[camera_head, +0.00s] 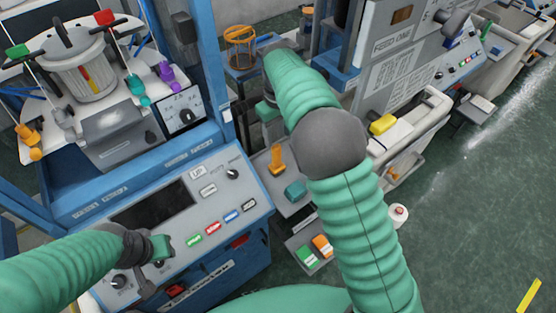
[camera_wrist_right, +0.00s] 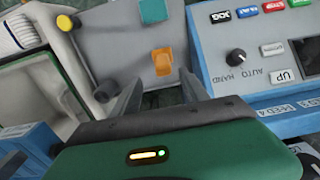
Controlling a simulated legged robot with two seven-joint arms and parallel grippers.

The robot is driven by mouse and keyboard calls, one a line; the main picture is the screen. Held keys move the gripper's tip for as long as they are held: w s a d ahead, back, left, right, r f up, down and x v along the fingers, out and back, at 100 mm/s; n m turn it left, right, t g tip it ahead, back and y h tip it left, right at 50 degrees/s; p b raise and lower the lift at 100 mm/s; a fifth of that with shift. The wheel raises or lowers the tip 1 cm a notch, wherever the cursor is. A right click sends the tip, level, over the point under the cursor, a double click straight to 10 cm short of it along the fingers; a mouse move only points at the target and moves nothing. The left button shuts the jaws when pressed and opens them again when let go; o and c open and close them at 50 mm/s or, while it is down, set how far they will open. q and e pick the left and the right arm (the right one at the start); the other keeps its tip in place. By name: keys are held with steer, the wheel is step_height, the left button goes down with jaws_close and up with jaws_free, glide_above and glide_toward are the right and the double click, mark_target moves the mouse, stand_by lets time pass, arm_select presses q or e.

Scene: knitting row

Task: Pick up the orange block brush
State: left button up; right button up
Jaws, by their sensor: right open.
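The orange block brush (camera_head: 278,158) sits upright on a grey panel between the machines, next to a teal block (camera_head: 295,190). In the right wrist view the brush (camera_wrist_right: 162,64) lies just beyond the fingertips, between the two fingers. My right gripper (camera_wrist_right: 162,78) is open and empty there. In the head view its hand (camera_head: 267,108) is partly hidden behind my forearm, above the brush. My left gripper (camera_head: 153,264) hangs over the blue machine's control panel at lower left; its fingers are too unclear to tell their opening.
The blue machine's control panel (camera_head: 185,205) stands close left of the brush. A small tray with green and orange pieces (camera_head: 322,245) lies below. The green floor (camera_head: 470,210) is mostly clear.

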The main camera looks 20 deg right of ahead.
mark_target(276, 155)
steer(key=f, duration=0.3)
steer(key=f+p, duration=0.1)
steer(key=f, duration=0.5)
steer(key=shift+a, duration=0.25)
steer(key=shift+s+f+p, duration=0.2)
steer(key=shift+f+p, duration=0.1)
steer(key=shift+f, duration=0.1)
steer(key=shift+w+f, duration=0.15)
steer(key=shift+w, duration=0.05)
steer(key=shift+c, duration=0.4)
steer(key=shift+w, duration=0.1)
steer(key=shift+c, duration=1.2)
steer(key=shift+a, duration=0.1)
steer(key=c, duration=0.7)
arm_select(q)
steer(key=shift+w+a+r, duration=0.1)
steer(key=shift+w+r, duration=0.4)
steer(key=shift+r, duration=0.15)
arm_select(e)
jaws_close()
